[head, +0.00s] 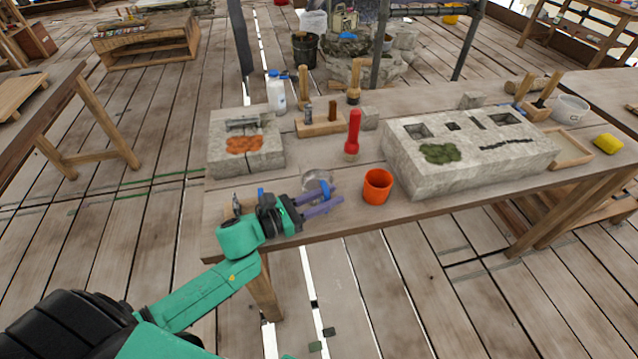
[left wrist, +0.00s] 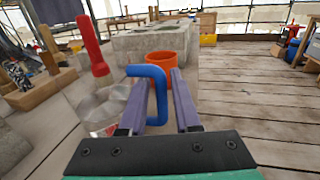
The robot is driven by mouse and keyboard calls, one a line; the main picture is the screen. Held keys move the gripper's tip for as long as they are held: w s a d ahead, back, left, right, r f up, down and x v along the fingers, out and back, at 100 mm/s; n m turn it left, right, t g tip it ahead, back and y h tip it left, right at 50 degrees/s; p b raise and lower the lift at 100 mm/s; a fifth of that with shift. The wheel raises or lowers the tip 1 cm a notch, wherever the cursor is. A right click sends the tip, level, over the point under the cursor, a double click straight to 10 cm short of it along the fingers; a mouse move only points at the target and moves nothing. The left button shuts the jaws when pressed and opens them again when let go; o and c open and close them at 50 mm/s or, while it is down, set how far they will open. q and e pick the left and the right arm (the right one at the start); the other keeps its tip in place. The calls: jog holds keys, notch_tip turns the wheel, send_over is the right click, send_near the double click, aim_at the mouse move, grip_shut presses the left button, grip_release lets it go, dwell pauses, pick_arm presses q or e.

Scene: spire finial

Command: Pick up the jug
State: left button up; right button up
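The jug (head: 316,180) is a clear, see-through vessel with a blue handle, standing near the front edge of the wooden table. In the left wrist view its clear body (left wrist: 100,108) is left of the fingers. Its blue handle (left wrist: 158,88) rises between the two purple fingers. My left gripper (head: 338,194) is at the handle from the front left, its fingers apart on either side of it. The same gripper shows in the left wrist view (left wrist: 158,90). I see no firm grip on the handle. My right gripper is not in view.
An orange cup (head: 377,187) stands right of the jug, and a red tool (head: 352,135) stands behind it. A large stone block (head: 465,155) fills the table's right part. A smaller stone block (head: 247,155) and a white bottle (head: 276,95) are behind left.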

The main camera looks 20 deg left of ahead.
pick_arm(q)
jog(key=shift+s, duration=0.1)
grip_shut()
jog(key=shift+r, duration=0.1)
dwell(1.1)
